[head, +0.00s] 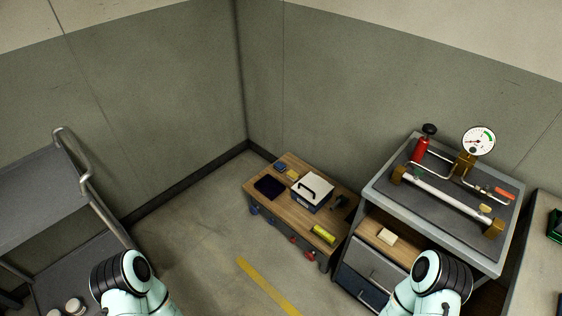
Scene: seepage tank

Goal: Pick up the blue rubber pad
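A flat, dark navy-blue square (269,187) lies on the left end of the low wooden bench (289,208). A smaller blue block (281,168) lies behind it near the bench's back edge. I cannot tell for certain which of the two is the blue rubber pad. Nothing touches either of them from above. Parts of my two arms show at the bottom left and bottom right, far from the bench. Neither of my grippers is in view.
The bench also bears a white case (313,189) with a black handle, a yellow block (292,175) and a yellow-green item (324,234). A grey cabinet (379,196) with a gauge (478,141) stands right. A grey cart (42,178) stands left. Floor before the bench is clear.

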